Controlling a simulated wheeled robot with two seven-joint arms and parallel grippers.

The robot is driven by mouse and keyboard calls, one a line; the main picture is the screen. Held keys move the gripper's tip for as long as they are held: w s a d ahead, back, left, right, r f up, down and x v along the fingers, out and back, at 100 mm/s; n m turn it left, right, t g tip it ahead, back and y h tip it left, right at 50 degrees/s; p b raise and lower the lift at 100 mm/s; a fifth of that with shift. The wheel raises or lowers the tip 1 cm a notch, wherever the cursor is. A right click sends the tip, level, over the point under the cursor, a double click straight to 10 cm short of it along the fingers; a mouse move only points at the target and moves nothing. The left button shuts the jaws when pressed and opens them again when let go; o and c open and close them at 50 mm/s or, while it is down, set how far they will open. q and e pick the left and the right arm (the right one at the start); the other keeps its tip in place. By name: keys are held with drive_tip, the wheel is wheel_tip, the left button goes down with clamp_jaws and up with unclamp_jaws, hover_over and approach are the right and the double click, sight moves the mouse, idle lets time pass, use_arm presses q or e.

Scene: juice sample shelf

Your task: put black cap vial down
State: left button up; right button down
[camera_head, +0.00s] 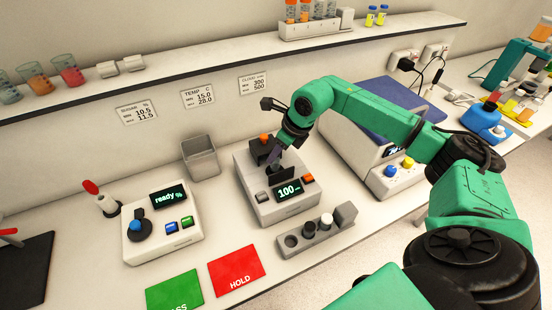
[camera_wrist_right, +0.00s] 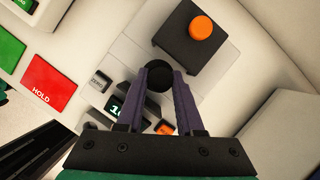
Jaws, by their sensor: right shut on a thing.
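The black cap vial shows in the right wrist view as a round black cap (camera_wrist_right: 158,77) between my right gripper's purple fingers. My right gripper (camera_wrist_right: 160,70) is shut on it. In the head view this gripper (camera_head: 274,166) is over the grey meter (camera_head: 256,203), whose display reads 100, and the vial is hard to make out there. The vial's body is hidden below the cap, so I cannot tell whether it touches the meter. My left gripper is in neither view.
A dark block with an orange top (camera_wrist_right: 202,28) stands beside the fingers. In front of the meter is a grey rack (camera_head: 292,242) with a white-capped vial (camera_head: 326,219). A red HOLD mat (camera_head: 234,268) and a green mat (camera_head: 174,290) lie nearby. A "ready" device (camera_head: 163,222) stands left.

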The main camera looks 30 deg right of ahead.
sight(278, 165)
drive_tip(key=f, duration=0.2)
drive_tip(key=s+f+p, duration=0.1)
drive_tip(key=f, duration=0.1)
drive_tip(key=shift+a+f, duration=0.1)
drive_tip(key=shift+s+f, duration=0.1)
drive_tip(key=shift+f, duration=0.2)
drive_tip(key=shift+w+f, duration=0.15)
drive_tip(key=shift+w, duration=0.1)
drive_tip(key=c, duration=0.8)
unclamp_jaws()
drive_tip(key=shift+w+f, duration=0.1)
drive_tip(key=shift+w, duration=0.15)
drive_tip(key=shift+c, duration=0.2)
drive_tip(key=shift+w, duration=0.1)
drive_tip(key=shift+r, duration=0.25)
drive_tip(key=b+v, duration=0.3)
drive_tip(key=v, duration=0.9)
drive_tip(key=shift+r+b, duration=0.1)
drive_tip(key=shift+b, duration=0.2)
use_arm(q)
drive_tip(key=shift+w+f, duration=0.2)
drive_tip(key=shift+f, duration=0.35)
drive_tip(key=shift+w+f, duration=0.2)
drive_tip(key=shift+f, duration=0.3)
